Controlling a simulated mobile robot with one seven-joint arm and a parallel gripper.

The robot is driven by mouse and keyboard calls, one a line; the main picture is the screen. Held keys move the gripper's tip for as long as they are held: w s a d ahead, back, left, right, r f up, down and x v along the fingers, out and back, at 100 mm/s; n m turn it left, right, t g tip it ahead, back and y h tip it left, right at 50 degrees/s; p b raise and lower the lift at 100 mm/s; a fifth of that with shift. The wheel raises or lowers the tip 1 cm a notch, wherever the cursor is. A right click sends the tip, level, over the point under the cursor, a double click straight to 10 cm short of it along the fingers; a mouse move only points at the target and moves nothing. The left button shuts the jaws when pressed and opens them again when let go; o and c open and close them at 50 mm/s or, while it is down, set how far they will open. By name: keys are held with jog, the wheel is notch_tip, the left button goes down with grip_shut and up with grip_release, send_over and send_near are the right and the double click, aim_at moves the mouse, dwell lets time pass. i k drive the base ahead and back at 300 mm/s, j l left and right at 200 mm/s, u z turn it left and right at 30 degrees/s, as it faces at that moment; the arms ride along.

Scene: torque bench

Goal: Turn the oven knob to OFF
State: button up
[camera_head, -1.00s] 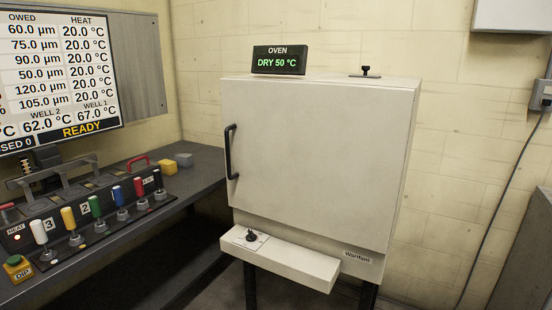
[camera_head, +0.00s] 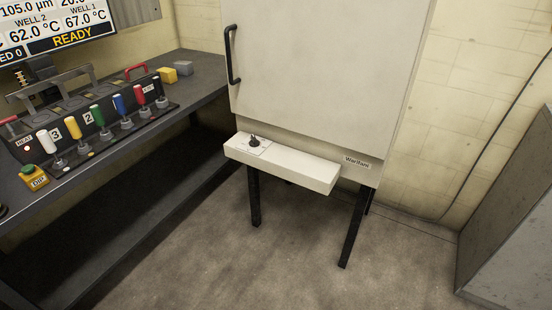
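The oven (camera_head: 320,60) is a large white cabinet on dark legs, with its door shut and a black handle (camera_head: 231,55) at the door's left side. A white ledge (camera_head: 290,168) juts out below the door. The black oven knob (camera_head: 254,140) sits on a small white label plate at the left end of this ledge. The knob is too small to tell its setting. The oven's display is out of view now. My gripper is not in view.
A dark bench (camera_head: 197,84) on the left bears a row of coloured levers (camera_head: 98,117), a yellow DIP button box (camera_head: 34,177) and small yellow and grey blocks. A grey panel (camera_head: 510,220) stands at the right. The floor (camera_head: 290,250) before the oven is clear.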

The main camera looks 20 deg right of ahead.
aim_at(254, 143)
jog(key=i+l, duration=0.1)
jog(key=i, duration=0.3)
jog(key=i+l, duration=0.1)
jog(key=i, duration=0.35)
